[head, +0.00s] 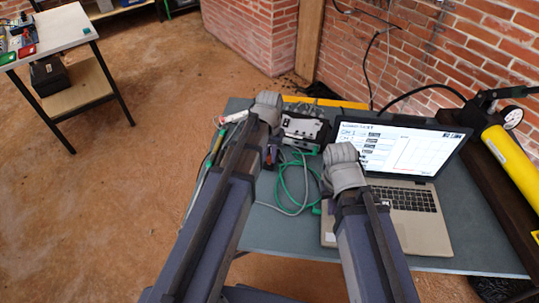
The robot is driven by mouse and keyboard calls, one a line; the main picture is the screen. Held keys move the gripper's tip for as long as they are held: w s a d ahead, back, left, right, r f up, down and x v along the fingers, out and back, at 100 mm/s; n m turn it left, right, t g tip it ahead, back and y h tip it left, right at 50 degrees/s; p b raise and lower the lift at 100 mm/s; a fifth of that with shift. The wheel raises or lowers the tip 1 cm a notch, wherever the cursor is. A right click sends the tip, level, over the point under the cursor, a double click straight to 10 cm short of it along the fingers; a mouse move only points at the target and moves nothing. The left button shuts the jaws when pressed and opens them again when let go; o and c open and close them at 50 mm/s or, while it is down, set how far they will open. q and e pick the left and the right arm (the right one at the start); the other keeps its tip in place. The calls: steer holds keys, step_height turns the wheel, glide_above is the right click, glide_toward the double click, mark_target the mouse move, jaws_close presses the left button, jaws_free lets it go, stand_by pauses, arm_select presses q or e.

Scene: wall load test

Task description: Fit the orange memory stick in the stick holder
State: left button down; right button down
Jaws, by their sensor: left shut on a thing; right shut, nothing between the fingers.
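I cannot make out the orange memory stick in the head view. I cannot tell which thing is the stick holder; a black and grey device (303,127) stands at the back of the table, just right of my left wrist. My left gripper (271,156) points down over the table near the front left of this device. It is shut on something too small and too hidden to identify. My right gripper (331,206) is shut and empty, mostly hidden by its own wrist, at the laptop's left edge.
An open laptop (412,218) stands on the grey table (275,231). Green and grey cables (292,180) lie between my arms. A yellow cylinder (512,160) with a gauge is at the right. A side table (55,32) stands far left. Brick walls rise behind.

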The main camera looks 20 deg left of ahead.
arm_select(q)
steer(key=c, duration=0.7)
jaws_free()
steer(key=c, duration=0.3)
steer(key=shift+c, duration=0.2)
steer(key=shift+r, duration=0.15)
arm_select(e)
steer(key=shift+r, duration=0.15)
